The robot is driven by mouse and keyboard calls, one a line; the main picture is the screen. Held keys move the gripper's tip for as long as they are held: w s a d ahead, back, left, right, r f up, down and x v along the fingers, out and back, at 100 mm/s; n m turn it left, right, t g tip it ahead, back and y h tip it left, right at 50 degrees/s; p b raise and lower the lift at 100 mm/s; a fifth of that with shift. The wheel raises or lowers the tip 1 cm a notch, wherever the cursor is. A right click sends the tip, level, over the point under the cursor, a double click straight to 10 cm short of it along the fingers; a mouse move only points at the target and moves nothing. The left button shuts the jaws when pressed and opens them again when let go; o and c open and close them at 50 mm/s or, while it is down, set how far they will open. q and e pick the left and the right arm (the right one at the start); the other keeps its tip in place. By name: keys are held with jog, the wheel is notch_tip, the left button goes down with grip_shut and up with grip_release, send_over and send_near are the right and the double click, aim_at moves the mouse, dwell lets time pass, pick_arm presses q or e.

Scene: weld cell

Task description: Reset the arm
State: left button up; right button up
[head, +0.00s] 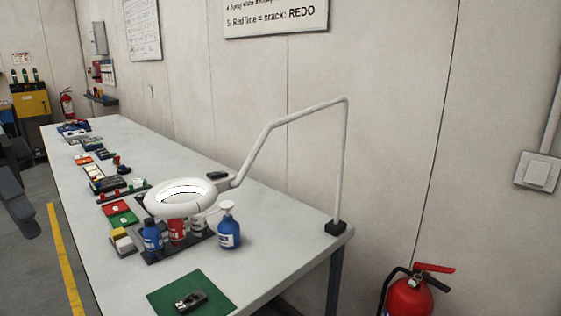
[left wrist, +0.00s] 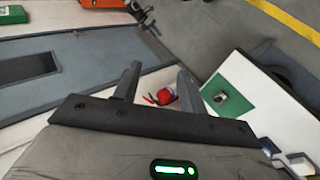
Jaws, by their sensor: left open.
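A white jointed lamp arm (head: 300,116) rises from a black clamp at the right corner of the long white table (head: 285,254). It reaches left to a white ring-shaped lamp head (head: 180,198), which hangs above several bottles. My left gripper (left wrist: 160,70) is open in the left wrist view, with nothing between its two dark fingers. In the head view, dark grey parts of my left arm show at the left edge, off the table and apart from the lamp. My right gripper is in neither view.
A blue pump bottle (head: 229,232) stands beside the lamp head. A green mat (head: 164,297) with a small metal part lies at the table's near end. A red fire extinguisher (head: 410,295) is right of the table. Floor left of the table's yellow line is clear nearby.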

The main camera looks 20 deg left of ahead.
pick_arm(q)
jog(key=s+d+f+n+t+h, duration=0.25)
jog(key=f+h, duration=0.25)
jog(key=f, duration=0.4)
jog(key=s+d+f+n+t+h, duration=0.1)
jog(key=s+f+t+h, duration=0.15)
jog(key=f+h, duration=0.5)
jog(key=w+d+f+t+y, duration=0.1)
jog(key=d+f+y, duration=0.1)
jog(key=f+y, duration=1.1)
jog(key=w+d+f+t+y, duration=0.15)
jog(key=f+y, duration=0.55)
jog(key=f, duration=1.2)
jog(key=d+r+m+t, duration=0.1)
jog(key=d+t, duration=0.1)
jog(key=d, duration=0.7)
jog(key=w+d+r+t, duration=0.1)
jog(key=d+t, duration=0.1)
jog(key=d, duration=0.7)
jog(key=shift+w+d+r+m, duration=0.2)
jog(key=shift+w+r+m, duration=0.05)
jog(key=shift+m, duration=0.1)
